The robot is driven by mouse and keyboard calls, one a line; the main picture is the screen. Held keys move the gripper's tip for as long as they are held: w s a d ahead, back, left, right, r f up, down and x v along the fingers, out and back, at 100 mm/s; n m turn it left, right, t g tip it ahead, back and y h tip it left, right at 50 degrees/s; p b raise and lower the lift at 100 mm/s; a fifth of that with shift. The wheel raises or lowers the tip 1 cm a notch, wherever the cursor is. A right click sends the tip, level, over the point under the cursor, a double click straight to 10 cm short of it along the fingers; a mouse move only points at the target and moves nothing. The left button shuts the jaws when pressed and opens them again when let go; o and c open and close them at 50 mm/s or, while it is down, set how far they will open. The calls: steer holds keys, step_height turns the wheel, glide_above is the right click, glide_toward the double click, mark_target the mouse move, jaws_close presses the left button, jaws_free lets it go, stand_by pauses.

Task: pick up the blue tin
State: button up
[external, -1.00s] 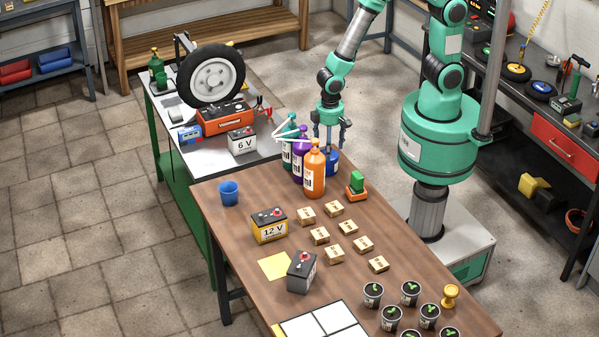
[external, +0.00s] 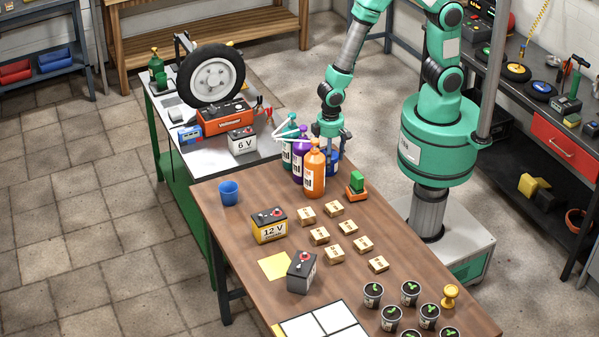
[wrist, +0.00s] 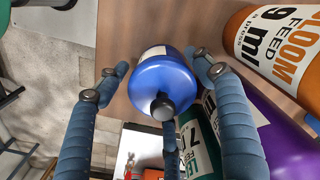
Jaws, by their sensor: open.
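The blue tin (wrist: 150,76) shows from above in the wrist view, rounded, with a black cap and a pale label. It stands on the brown table. In the external view only part of the blue tin (external: 334,166) shows, behind the orange bottle. My gripper (external: 331,150) is directly over it, pointing down, at the table's back edge. In the wrist view my gripper (wrist: 158,68) is open, with fingers to the left and right of the tin and another below its cap. Whether any finger touches it I cannot tell.
The orange bottle (external: 314,175), purple bottle (external: 300,165) and green spray bottle (external: 287,158) crowd close beside the tin. Several small boxes and batteries stand nearer the front.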

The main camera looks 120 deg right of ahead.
stand_by(0.4)
steer(key=c, duration=1.3)
steer(key=shift+r, duration=0.1)
steer(key=shift+c, duration=1.1)
steer(key=shift+r, duration=0.35)
step_height(320, 180, up, 3)
steer(key=shift+w+p, duration=0.1)
steer(key=shift+p, duration=0.5)
steer(key=s+a+r+p, duration=0.1)
steer(key=s, duration=1.5)
steer(key=shift+a+p, duration=0.25)
steer(key=shift+p, duration=0.1)
steer(key=shift+r, duration=0.1)
